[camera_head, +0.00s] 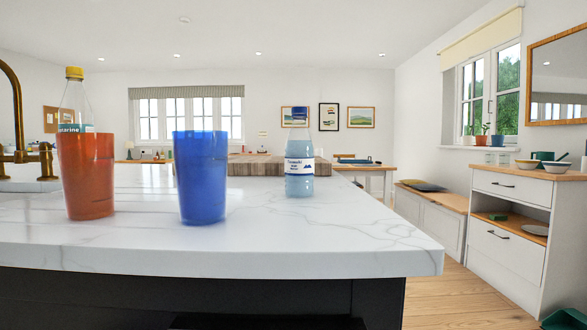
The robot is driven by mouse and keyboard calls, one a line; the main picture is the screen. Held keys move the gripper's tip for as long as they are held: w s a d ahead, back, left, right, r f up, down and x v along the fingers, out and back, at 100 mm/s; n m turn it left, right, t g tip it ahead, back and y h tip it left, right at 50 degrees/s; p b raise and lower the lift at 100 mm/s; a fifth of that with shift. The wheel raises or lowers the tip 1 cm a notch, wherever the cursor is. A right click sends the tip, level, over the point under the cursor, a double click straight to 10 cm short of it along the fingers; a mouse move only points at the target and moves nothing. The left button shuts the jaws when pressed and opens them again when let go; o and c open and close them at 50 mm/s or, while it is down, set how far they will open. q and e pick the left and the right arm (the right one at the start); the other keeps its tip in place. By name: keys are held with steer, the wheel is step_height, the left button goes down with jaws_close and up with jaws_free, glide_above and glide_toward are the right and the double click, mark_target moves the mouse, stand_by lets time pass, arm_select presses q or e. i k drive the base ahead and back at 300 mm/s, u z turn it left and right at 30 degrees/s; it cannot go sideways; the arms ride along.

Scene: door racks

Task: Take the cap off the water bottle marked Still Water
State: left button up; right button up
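A clear water bottle (299,160) stands upright on the white marble counter, right of the blue cup. It has a blue and white label whose small print I cannot read surely. A blue cap (299,113) sits on its top. A second clear bottle (74,103) with a yellow cap (74,73) stands behind the orange cup. Its lower part is hidden and its teal label only partly shows. Neither of my grippers is in view.
An orange cup (86,180) and a blue cup (201,178) stand at the front left of the counter (330,238). A wooden board (256,166) lies behind the bottle. A brass tap (18,120) is at left. The counter's right front is clear.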

mark_target(299, 159)
steer(key=k, duration=0.5)
steer(key=u, duration=1.7)
steer(key=k, duration=0.85)
steer(key=z, duration=1.3)
